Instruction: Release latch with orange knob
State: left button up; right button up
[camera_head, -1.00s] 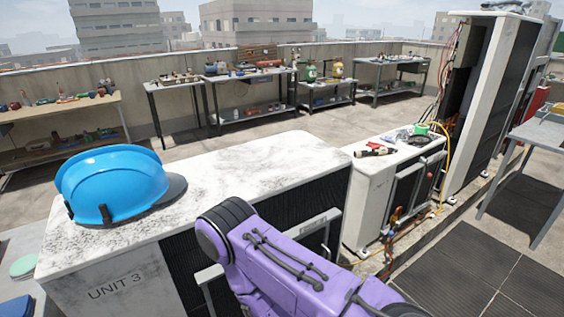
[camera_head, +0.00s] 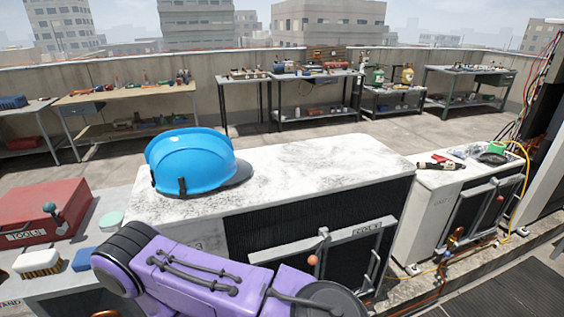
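An orange knob (camera_head: 313,260) sits on the front of the white condenser unit (camera_head: 300,180), low in the middle of the picture. It is by a grey bar (camera_head: 345,240) with a small label, across the dark grille. A second reddish-orange knob (camera_head: 500,198) shows on the front of the smaller unit at right. A purple arm link of mine crosses the bottom of the picture and hides part of the near unit's front. Neither gripper is in view.
A blue hard hat (camera_head: 190,165) sits on the condenser's top. At left are a red toolbox (camera_head: 45,208), a brush (camera_head: 37,262) and a blue block (camera_head: 83,259). Tools lie on the smaller unit (camera_head: 430,180). Workbenches (camera_head: 315,78) line the far wall, with open floor before them.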

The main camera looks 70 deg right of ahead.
aim_at(325, 237)
jog(key=i, duration=0.75)
jog(key=z, duration=2.6)
